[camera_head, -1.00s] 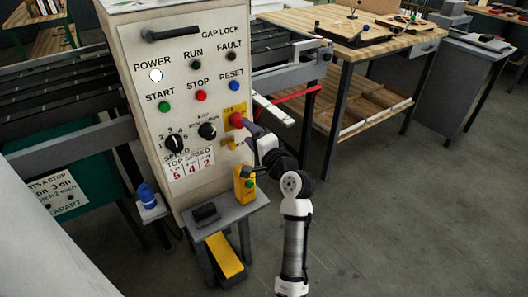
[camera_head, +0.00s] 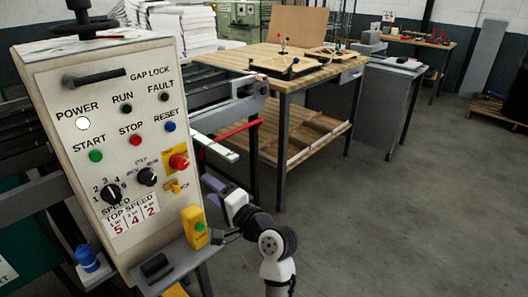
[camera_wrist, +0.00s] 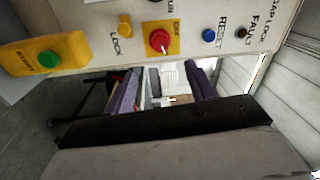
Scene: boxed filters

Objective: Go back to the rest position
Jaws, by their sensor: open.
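My gripper (camera_head: 216,188) is open and empty, to the right of the control panel (camera_head: 62,142) and a little below its red knob (camera_head: 178,161). In the wrist view, its two purple fingers stand apart with a clear gap (camera_wrist: 163,88) between them. The red knob on its yellow plate shows above that gap (camera_wrist: 159,41). The fingers appear clear of the panel. My arm reaches up from the bottom of the head view.
A yellow box with a green button (camera_head: 194,226) stands close left of my gripper, beside a dark block on a small grey stand (camera_head: 184,258). A wooden workbench (camera_head: 225,57) stands behind. The grey floor (camera_head: 400,220) on the right is clear.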

